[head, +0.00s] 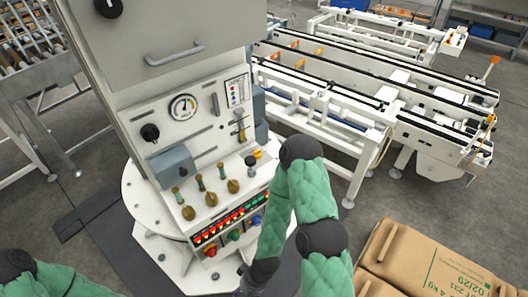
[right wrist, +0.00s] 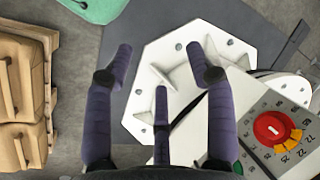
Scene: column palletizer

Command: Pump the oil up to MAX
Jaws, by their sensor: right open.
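The white machine column carries a panel with a round dial gauge (head: 183,107), a black knob (head: 150,132) and a narrow upright fitting with a yellowish part (head: 240,126), whose markings are too small to read. On the ledge below stand several brass fittings (head: 208,190) and a black-topped knob (head: 250,161). I cannot tell which part is the oil pump. My right gripper (right wrist: 161,62) is open and empty, its dark fingers spread above the white base plate. In the head view it is mostly hidden at the bottom edge. My left gripper is outside the frame.
A red rotary knob (right wrist: 271,128) on a numbered plate lies right of my right gripper. A lit row of indicators (head: 232,222) runs along the column's lower front. Brown sacks (head: 432,265) lie at lower right. White conveyors (head: 350,105) stand behind on the right.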

